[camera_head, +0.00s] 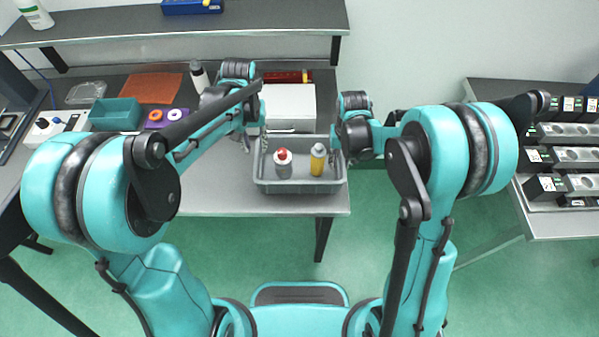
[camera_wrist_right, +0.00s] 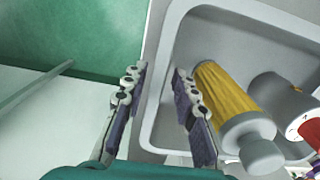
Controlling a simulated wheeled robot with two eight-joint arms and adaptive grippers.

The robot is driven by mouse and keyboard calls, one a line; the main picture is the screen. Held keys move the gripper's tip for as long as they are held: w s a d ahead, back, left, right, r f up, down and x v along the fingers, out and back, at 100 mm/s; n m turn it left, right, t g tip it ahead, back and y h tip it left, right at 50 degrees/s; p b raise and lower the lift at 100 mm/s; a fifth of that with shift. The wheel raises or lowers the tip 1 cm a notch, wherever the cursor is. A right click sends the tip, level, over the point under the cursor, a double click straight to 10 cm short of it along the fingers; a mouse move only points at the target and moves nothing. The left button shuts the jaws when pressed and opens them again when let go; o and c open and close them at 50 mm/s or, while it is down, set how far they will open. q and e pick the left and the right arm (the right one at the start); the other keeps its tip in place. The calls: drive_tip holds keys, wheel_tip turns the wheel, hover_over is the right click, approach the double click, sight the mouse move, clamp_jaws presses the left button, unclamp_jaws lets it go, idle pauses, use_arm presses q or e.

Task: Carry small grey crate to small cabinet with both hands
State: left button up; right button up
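The small grey crate (camera_head: 300,187) sits at the front edge of the dark table. My right gripper (camera_head: 338,147) is at the crate's right rim. In the right wrist view its fingers (camera_wrist_right: 160,72) are open, one outside the grey crate's wall (camera_wrist_right: 155,110) and one inside, beside the yellow bottle (camera_wrist_right: 228,95). My left gripper (camera_head: 250,142) is at the crate's left rim; its fingers are too small to judge. I cannot clearly identify the small cabinet.
A white box (camera_head: 290,105) stands right behind the crate. A teal bin (camera_head: 115,113), an orange mat (camera_head: 150,88) and tape rolls (camera_head: 165,115) lie to the left. A shelf (camera_head: 200,20) hangs behind. A second table (camera_head: 565,223) with black-and-grey parts is at the right, across green floor.

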wheel_tip(320, 180, up, 10)
drive_tip(key=shift+r, duration=0.1)
idle(0.6)
